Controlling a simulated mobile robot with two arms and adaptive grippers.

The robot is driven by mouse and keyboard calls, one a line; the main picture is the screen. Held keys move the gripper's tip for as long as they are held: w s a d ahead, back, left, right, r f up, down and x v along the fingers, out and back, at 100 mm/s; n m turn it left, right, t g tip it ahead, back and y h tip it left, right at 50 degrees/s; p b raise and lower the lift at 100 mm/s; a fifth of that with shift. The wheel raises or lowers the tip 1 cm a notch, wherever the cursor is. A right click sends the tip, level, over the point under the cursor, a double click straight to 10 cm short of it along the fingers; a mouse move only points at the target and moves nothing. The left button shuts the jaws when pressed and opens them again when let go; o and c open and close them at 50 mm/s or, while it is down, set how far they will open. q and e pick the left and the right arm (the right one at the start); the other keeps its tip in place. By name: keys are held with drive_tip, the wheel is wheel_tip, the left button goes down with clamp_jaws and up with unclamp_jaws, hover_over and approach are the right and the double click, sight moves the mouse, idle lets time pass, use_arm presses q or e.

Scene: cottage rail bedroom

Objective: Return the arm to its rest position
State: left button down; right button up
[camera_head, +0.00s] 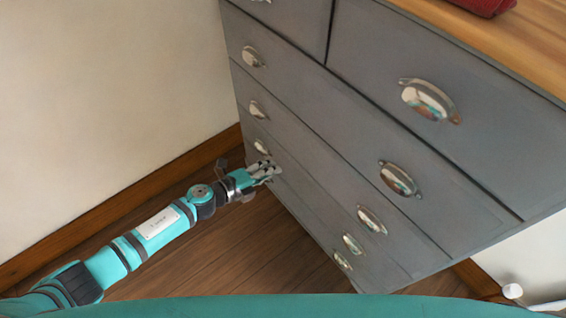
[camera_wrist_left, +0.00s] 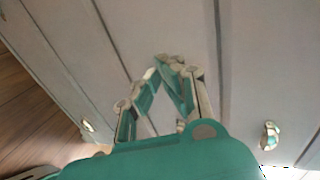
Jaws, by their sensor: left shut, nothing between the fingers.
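My left arm (camera_head: 150,232) reaches in from the lower left in the head view. Its gripper (camera_head: 272,168) is close to the left part of the grey dresser's front, near a metal cup handle (camera_head: 261,147). In the left wrist view my left gripper (camera_wrist_left: 172,62) is shut and empty, its fingertips together before the grey drawer fronts. Whether it touches the dresser I cannot tell. My right gripper is not in view.
The grey dresser (camera_head: 310,105) has several closed drawers with cup handles and a wooden top (camera_head: 530,40). A red item (camera_head: 482,5) lies on top. A pale wall (camera_head: 100,100) with brown skirting stands left. Wooden floor (camera_head: 250,255) is clear below the arm.

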use_arm(q)
drive_tip(key=s+a+f+n+y, duration=0.55)
drive_tip(key=a+f+n, duration=0.25)
drive_tip(key=f, duration=0.4)
drive_tip(key=s+a+f+n+y, duration=0.4)
drive_tip(key=s+a+f+n, duration=0.2)
drive_tip(key=a+f+n, duration=0.45)
drive_tip(key=s+f+n+g, duration=0.2)
drive_tip(key=s+f, duration=0.2)
drive_tip(key=s, duration=0.7)
drive_tip(key=s+a+f+n+g+y, duration=0.1)
drive_tip(key=s+f+n+g, duration=0.2)
drive_tip(key=s, duration=0.8)
drive_tip(key=s+a+f+n+g+y, duration=0.1)
drive_tip(key=s+f+n+g, duration=0.1)
drive_tip(key=s+f, duration=0.5)
drive_tip(key=s+g, duration=0.1)
drive_tip(key=s, duration=0.3)
drive_tip(key=shift+f, duration=0.25)
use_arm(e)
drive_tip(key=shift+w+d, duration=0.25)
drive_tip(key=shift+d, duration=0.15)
use_arm(q)
drive_tip(key=shift+n, duration=0.25)
